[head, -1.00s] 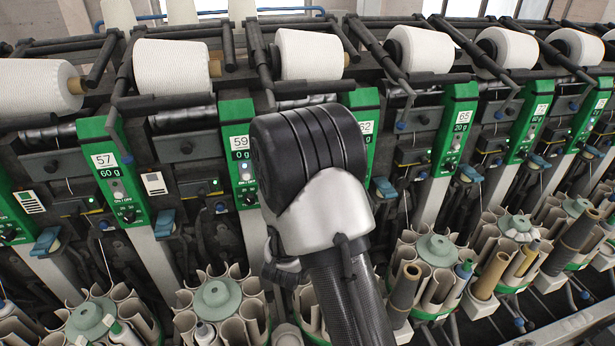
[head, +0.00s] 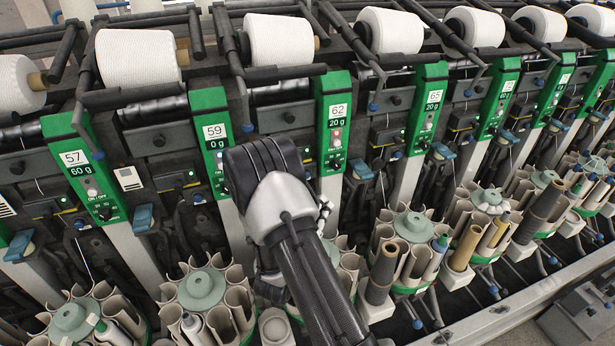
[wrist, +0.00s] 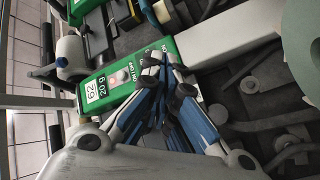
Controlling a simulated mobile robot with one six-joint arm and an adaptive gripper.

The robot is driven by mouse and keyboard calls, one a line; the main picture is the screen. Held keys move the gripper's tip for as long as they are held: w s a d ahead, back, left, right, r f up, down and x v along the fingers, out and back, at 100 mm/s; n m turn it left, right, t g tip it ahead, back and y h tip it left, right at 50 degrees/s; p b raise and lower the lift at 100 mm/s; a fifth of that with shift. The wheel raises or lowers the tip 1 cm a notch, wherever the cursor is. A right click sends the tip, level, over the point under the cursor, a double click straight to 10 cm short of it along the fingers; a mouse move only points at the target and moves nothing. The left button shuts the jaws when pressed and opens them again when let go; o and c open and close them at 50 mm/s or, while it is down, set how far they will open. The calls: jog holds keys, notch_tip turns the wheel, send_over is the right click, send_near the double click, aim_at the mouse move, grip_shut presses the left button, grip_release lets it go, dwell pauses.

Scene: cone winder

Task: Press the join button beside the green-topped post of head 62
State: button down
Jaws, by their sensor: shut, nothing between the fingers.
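The green-topped post of head 62 (head: 334,120) stands just right of my arm in the head view, with a 20 g display and a lit reddish button below it. The wrist view shows the same post (wrist: 105,88) lying slantwise, with a pale round knob (wrist: 120,78) under the display. My gripper (wrist: 163,62) is shut and empty, its tips over the lower end of the green panel. I cannot tell whether they touch it. In the head view my gripper is mostly hidden behind my wrist. I cannot tell which small part is the join button.
The post of head 59 (head: 212,130) is left of my wrist, and the post of head 65 (head: 430,105) is to the right. A blue lever (head: 361,169) sits right of post 62. Round tube magazines (head: 413,225) stand below. White cones (head: 278,40) line the top.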

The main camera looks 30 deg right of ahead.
jog(key=w+d+b, duration=0.1)
jog(key=w+d, duration=0.1)
jog(key=w, duration=0.5)
jog(key=shift+w, duration=0.3)
dwell(1.2)
jog(key=shift+w+b, duration=0.3)
jog(key=shift+w, duration=0.1)
jog(key=shift+w+d, duration=0.15)
jog(key=shift+w, duration=0.3)
dwell(0.5)
dwell(0.4)
jog(key=shift+s+a, duration=0.2)
jog(key=shift+s, duration=0.65)
jog(key=shift+s+a, duration=0.2)
jog(key=shift+s, duration=0.6)
jog(key=shift+s+a, duration=0.25)
jog(key=shift+s, duration=0.6)
jog(key=shift+s+a, duration=0.2)
jog(key=shift+s, duration=0.6)
